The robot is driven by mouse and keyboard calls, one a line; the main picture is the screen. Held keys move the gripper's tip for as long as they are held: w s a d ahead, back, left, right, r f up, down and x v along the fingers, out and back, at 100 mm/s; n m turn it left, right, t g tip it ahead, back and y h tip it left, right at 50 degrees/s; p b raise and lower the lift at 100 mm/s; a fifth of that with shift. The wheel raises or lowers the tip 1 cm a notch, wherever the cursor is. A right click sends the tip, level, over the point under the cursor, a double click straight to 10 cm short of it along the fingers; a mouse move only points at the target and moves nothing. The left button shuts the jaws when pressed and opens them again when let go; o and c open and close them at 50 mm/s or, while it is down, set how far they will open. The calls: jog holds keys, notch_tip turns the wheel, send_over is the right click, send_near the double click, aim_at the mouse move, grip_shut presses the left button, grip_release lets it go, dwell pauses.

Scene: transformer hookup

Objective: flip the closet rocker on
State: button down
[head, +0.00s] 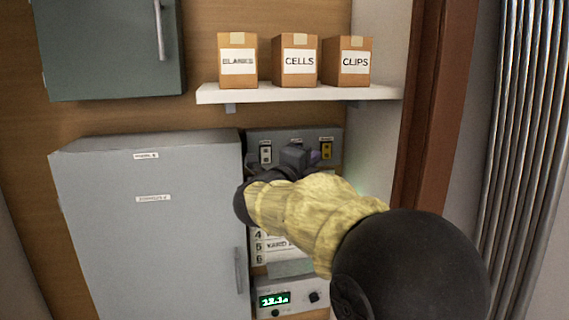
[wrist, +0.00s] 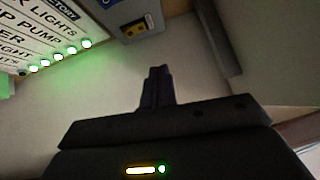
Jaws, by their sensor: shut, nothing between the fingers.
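A grey switch panel (head: 292,136) is on the wall under the shelf. It carries a pale switch (head: 265,153) at the left and a yellow switch (head: 326,149) at the right. Their labels are too small to read, so I cannot tell which is the closet rocker or how it is set. My gripper (head: 296,156) is in front of the panel between these switches and hides its middle. In the wrist view my gripper (wrist: 158,73) has its fingers together and empty, and a yellow switch (wrist: 134,27) shows on a grey plate beyond them, apart from the tips.
A grey cabinet (head: 150,235) stands left of the panel. A white shelf (head: 300,93) with several boxes hangs above. A display unit (head: 290,297) is below. A label board (wrist: 38,38) with lit green lamps shows in the wrist view. A brown post (head: 440,100) stands right.

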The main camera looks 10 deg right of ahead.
jog(key=s+a+f+n+y, duration=0.2)
jog(key=a+f+n+y, duration=0.3)
jog(key=f+n, duration=0.45)
jog(key=s+a+f+n+y, duration=0.1)
jog(key=a+f+n+y, duration=0.1)
jog(key=f+n+y, duration=0.65)
jog(key=s+d+f+n+g, duration=0.1)
jog(key=s+f+n+g, duration=0.9)
jog(key=s+f, duration=0.8)
jog(key=s, duration=0.3)
jog(key=shift+s+f+g, duration=0.2)
jog(key=shift+s+g, duration=0.15)
jog(key=shift+g, duration=0.05)
jog(key=shift+d, duration=0.1)
